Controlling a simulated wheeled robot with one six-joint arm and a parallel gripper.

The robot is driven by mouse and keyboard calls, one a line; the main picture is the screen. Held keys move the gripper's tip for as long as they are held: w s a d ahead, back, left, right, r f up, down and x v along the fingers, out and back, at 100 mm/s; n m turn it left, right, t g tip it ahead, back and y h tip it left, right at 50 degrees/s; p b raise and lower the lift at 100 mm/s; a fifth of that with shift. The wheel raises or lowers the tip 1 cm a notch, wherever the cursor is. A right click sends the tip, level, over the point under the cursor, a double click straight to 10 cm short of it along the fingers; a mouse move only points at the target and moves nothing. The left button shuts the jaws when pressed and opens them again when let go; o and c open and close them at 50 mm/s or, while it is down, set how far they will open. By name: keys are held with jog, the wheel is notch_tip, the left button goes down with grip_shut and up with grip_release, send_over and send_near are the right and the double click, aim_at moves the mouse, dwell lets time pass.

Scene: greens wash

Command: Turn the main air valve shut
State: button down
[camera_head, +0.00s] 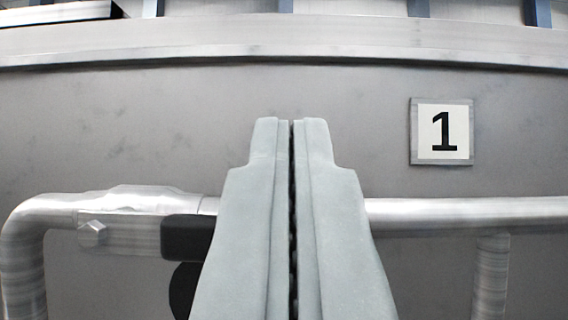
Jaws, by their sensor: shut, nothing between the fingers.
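My gripper (291,122) is shut and empty, with its two grey fingers side by side in the middle of the view. Behind it a metal pipe (455,212) runs across the wall. On the pipe's left part is a valve body (135,236) with a hex bolt (92,234). A dark handle part (186,237) sticks out from it toward my fingers, with another dark rounded part below. My fingers hide whatever lies further right of the handle part. I cannot tell whether they touch it.
A plate with the number 1 (444,132) is on the grey wall (200,120) at upper right. The pipe bends down at the far left, and a vertical branch (491,275) drops at the right. A metal ledge (250,42) spans the top.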

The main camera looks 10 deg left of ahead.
jog(key=shift+w+a+f, duration=0.15)
jog(key=shift+w+f, duration=0.3)
jog(key=shift+w, duration=0.2)
jog(key=shift+w+a+f, duration=0.15)
jog(key=shift+w+f, duration=0.3)
jog(key=shift+w, duration=0.2)
jog(key=shift+f+m, duration=0.15)
jog(key=shift+m, duration=0.15)
jog(key=s+a+f+m+g+h, duration=0.1)
jog(key=a+f+m+g+h, duration=0.3)
jog(key=m+h, duration=0.3)
jog(key=s+a+f+m+g+h, duration=0.1)
jog(key=a+f+m+g+h, duration=0.3)
jog(key=m, duration=1.3)
jog(key=shift+a+f+h, duration=0.35)
jog(key=shift+f+h, duration=0.95)
jog(key=shift+h, duration=0.3)
jog(key=shift+a, duration=0.1)
